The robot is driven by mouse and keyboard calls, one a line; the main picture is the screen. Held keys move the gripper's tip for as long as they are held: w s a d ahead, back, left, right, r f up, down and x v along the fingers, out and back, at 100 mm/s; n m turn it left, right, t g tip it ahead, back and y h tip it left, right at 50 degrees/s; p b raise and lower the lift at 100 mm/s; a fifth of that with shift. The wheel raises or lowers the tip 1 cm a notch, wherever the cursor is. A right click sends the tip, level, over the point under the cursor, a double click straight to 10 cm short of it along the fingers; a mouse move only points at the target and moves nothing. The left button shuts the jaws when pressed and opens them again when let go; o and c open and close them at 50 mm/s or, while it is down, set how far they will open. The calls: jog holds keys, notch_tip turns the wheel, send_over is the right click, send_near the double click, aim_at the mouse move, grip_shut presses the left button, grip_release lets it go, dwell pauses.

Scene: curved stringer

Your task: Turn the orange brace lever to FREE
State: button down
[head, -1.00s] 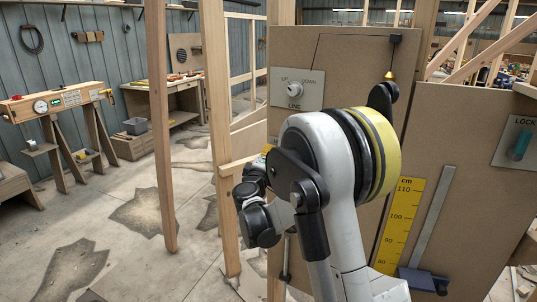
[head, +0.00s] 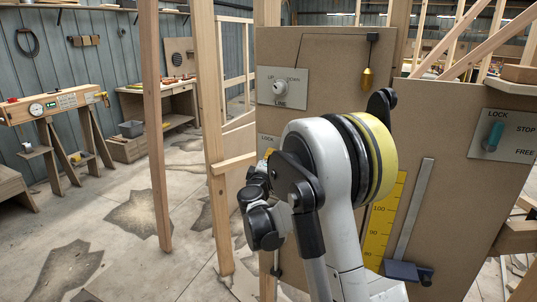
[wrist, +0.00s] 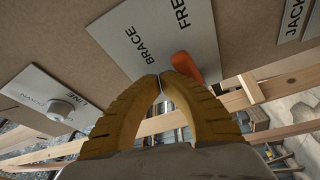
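The orange brace lever (wrist: 188,67) shows in the wrist view, just beyond the right finger of my gripper and partly hidden by it. It sits on a grey plate (wrist: 160,38) with the words BRACE and FREE. My gripper (wrist: 163,78) has its two yellow fingertips together, with nothing seen between them. Whether the fingertips touch the lever I cannot tell. In the head view my arm hides the lever, and only the edge of a plate marked LOCK (head: 267,140) shows beside it.
A LINE plate with a white knob (head: 280,87) is on the panel, and a brass plumb bob (head: 367,79) hangs right of it. A teal lever (head: 493,137) is on another plate at right. A timber post (head: 207,120) stands left of my arm.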

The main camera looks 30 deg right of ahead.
jog(key=shift+s+d+f+m+h+b, duration=0.25)
jog(key=shift+s+f+m+h+b, duration=0.05)
jog(key=shift+s+f+m+b, duration=0.5)
dwell(0.4)
notch_tip(320, 180, up, 4)
jog(key=p, duration=0.3)
jog(key=s+a+f+p, duration=0.1)
jog(key=s+a+f, duration=0.2)
jog(key=a, duration=0.5)
jog(key=shift+s+a+p, duration=0.15)
jog(key=shift+s+p, duration=0.25)
jog(key=shift+s, duration=0.4)
